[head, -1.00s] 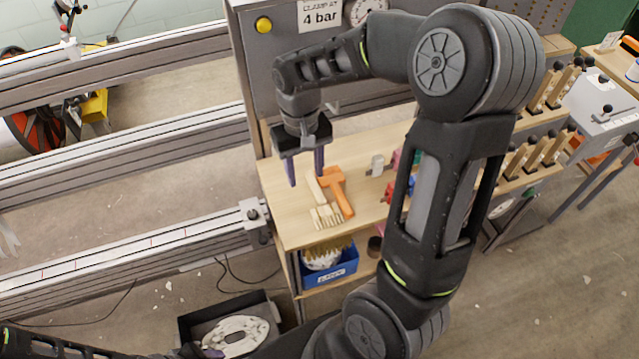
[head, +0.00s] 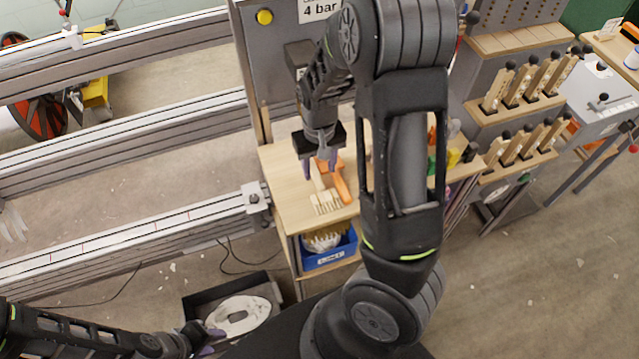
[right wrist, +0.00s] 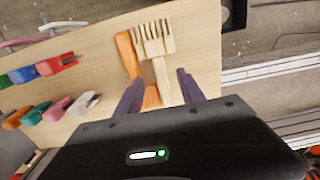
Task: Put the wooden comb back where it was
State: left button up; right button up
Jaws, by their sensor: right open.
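The wooden comb (head: 325,204) is pale, with a row of teeth, and lies flat on the light wooden bench top (head: 285,200). My right gripper (head: 320,165) is open above the bench, over the handle end of the comb. In the right wrist view the comb (right wrist: 161,72) has its teeth pointing away and its handle running between the open purple fingertips (right wrist: 159,80). The gap between fingers and handle is hard to judge. My left gripper (head: 209,342) is low at the bottom left, small and partly dark; its opening is unclear.
An orange tool (head: 341,184) lies close beside the comb. Several coloured clamp-like pieces (right wrist: 58,66) lie farther along the bench. A grey panel (head: 268,60) stands behind, metal rails (head: 130,232) run to the left, and a blue bin (head: 328,253) sits below.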

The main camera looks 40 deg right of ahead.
aim_at(320, 182)
jog(key=shift+f, duration=0.2)
notch_tip(320, 182, down, 5)
jog(key=shift+f, duration=0.1)
dwell(0.4)
dwell(0.5)
grip_shut()
dwell(0.4)
